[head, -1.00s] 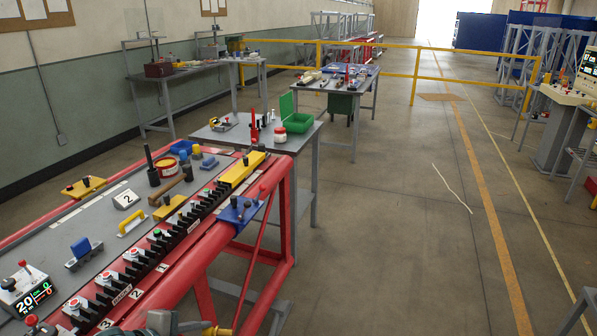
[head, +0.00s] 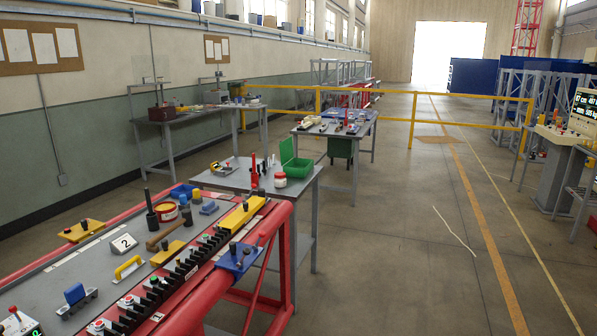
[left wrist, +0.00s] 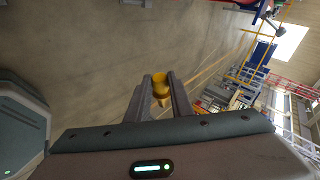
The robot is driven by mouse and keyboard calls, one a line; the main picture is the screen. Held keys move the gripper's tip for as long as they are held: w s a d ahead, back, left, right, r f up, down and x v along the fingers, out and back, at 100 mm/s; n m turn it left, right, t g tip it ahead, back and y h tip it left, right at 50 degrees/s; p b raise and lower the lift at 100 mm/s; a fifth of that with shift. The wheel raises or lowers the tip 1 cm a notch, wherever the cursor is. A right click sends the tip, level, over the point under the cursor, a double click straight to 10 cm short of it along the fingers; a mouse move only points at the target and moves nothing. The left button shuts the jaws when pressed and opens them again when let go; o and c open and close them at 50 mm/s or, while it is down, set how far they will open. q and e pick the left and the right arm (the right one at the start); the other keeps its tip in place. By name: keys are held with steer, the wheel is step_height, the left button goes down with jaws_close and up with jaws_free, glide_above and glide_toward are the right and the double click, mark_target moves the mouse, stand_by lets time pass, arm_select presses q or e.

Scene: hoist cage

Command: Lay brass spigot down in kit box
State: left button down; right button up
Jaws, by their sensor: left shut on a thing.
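My left gripper (left wrist: 160,90) is shut on the brass spigot (left wrist: 160,82) in the left wrist view. The spigot is a small yellow-gold piece with a wider end, and the fingers hide part of it. The gripper is held in the air with the floor far beyond. A green box (head: 298,172) with its lid raised stands on a grey table; it looks like the kit box. Its inside is mostly hidden at this distance. Neither gripper shows in the head view, and my right gripper is in no view.
The grey table (head: 225,180) also holds a white jar with a red lid (head: 280,180) and red and dark upright pieces. A red-framed bench (head: 285,235) crowded with parts is at the near left. Open floor (head: 400,250) lies to the right; a yellow railing (head: 390,97) is behind.

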arm_select(q)
steer(key=shift+r, duration=0.1)
